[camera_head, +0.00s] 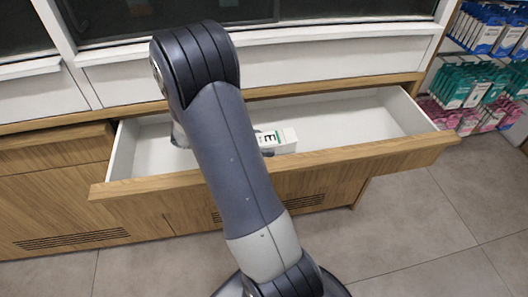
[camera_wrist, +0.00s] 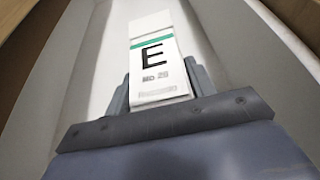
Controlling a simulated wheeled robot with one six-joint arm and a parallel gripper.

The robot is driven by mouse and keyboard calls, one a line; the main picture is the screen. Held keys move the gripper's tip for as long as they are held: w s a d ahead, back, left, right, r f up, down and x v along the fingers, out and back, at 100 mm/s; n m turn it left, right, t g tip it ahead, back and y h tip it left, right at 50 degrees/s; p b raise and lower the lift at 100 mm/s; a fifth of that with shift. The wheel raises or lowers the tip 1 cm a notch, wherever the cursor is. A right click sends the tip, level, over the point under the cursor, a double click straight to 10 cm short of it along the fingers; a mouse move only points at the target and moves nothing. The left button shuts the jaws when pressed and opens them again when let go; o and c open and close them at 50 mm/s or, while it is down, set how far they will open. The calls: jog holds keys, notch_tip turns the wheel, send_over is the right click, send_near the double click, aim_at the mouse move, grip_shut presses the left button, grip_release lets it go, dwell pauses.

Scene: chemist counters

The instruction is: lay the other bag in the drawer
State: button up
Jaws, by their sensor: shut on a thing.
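A white bag (camera_head: 280,141) with a green stripe and a black letter E is inside the open drawer (camera_head: 405,113). In the wrist view the bag (camera_wrist: 153,55) shows "E" and smaller print "MD 25". My gripper (camera_wrist: 160,85) is shut on the bag's near end, one finger on each side. In the head view my arm hides most of the gripper and part of the drawer's left half. The bag is within the drawer's walls; I cannot tell whether it touches the drawer floor. No second bag is visible in the drawer.
The drawer is pulled out from a wooden counter (camera_head: 50,153), and its right half is bare. Racks of blue, green and pink packets (camera_head: 470,85) stand at the right. The tiled floor (camera_head: 430,220) in front is clear.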

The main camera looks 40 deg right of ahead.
jog(key=shift+f+b, duration=0.4)
jog(key=shift+f, duration=1.55)
jog(key=shift+f, duration=0.15)
jog(key=o, duration=1)
jog(key=shift+o, duration=0.2)
jog(key=shift+w+a+r, duration=0.1)
jog(key=shift+a+r, duration=0.05)
jog(key=shift+r, duration=0.1)
jog(key=p+v, duration=0.1)
jog(key=v, duration=1)
jog(key=shift+w+a+r, duration=0.1)
jog(key=shift+a, duration=0.25)
